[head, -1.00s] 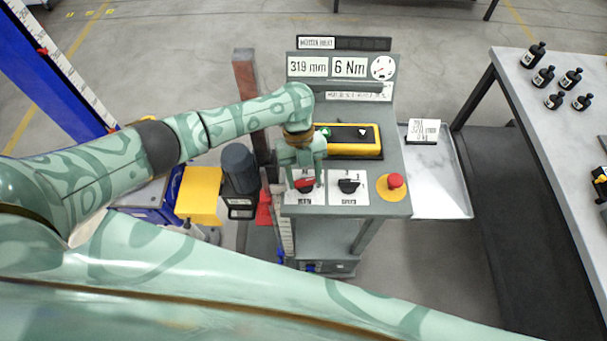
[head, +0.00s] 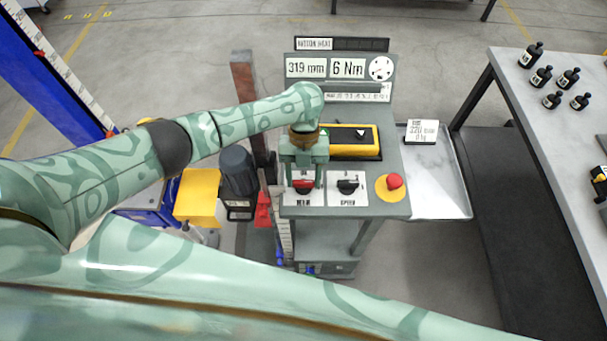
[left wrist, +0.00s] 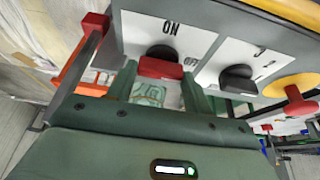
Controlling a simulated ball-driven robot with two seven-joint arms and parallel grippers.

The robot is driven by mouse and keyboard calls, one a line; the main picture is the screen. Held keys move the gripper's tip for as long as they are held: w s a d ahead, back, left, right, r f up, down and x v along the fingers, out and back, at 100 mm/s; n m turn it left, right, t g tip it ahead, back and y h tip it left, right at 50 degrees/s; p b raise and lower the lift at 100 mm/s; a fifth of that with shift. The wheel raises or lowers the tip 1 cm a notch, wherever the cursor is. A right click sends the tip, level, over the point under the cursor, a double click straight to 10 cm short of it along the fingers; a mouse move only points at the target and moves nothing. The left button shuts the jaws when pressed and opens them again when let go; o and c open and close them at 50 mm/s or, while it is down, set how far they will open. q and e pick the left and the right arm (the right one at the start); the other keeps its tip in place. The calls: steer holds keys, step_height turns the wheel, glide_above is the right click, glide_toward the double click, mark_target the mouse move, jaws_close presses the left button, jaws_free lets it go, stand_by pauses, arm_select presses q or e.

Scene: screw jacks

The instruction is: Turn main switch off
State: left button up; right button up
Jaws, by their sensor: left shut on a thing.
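The main switch (head: 303,187) is a red handle on a white plate on the sloping console, left of the black speed knob (head: 348,187). My left gripper (head: 303,184) comes down over it from behind and is shut on the handle. In the left wrist view the red handle (left wrist: 162,68) lies crosswise between my two fingers, under the word ON, with its right end beside the word OFF. I cannot tell which end of the handle is the pointer. My right gripper is not in view.
A red stop button (head: 395,181) on a yellow disc stands right of the speed knob. A yellow and black pendant (head: 352,141) lies behind them, with displays (head: 327,68) above. A metal tray (head: 437,180) and a table with small black bottles (head: 536,55) are on the right.

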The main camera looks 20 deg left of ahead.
arm_select(q)
steer(key=o, duration=1)
steer(key=shift+d, duration=0.1)
